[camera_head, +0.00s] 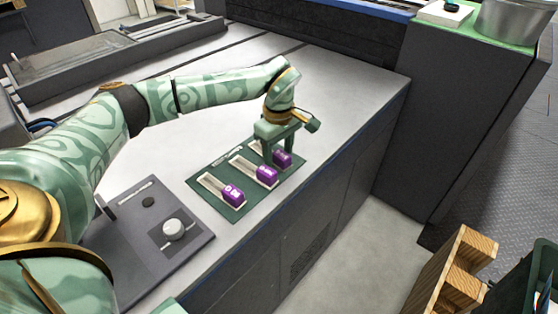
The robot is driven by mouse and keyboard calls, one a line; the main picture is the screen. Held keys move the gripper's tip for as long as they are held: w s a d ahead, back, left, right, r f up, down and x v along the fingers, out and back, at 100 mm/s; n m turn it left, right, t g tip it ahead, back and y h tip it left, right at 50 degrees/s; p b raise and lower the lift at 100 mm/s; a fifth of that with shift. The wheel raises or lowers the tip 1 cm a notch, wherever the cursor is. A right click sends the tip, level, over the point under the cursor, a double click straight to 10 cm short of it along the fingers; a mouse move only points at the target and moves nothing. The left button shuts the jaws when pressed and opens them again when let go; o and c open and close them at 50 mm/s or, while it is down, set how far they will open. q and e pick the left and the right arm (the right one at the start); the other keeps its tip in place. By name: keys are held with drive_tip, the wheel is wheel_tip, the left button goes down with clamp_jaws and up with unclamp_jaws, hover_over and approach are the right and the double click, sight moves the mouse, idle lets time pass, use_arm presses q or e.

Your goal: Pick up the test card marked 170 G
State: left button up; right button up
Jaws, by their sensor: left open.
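Three test cards with white bodies and purple ends lie in a row on a dark green mat (203,188) on the pale worktop. They are the near card (232,194), the middle card (266,174) and the far card (283,159). The marks on the purple ends are too small to read, so I cannot tell which is 170 G. My left gripper (278,151) is open, pointing down over the far card, and hides part of it. I cannot tell if its fingers touch the card. My right gripper is out of view.
A grey panel (135,240) with a round white knob (174,229) lies left of the mat. The worktop's front edge runs close to the mat's right side. A dark cabinet (465,90) bearing a metal pot (515,20) stands at right. A wooden pallet (455,270) is below.

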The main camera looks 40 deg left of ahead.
use_arm(q)
drive_tip(key=shift+f, duration=0.6)
drive_tip(key=shift+d+r, duration=0.1)
drive_tip(key=shift+r, duration=0.1)
drive_tip(key=c, duration=1)
drive_tip(key=shift+r, duration=0.1)
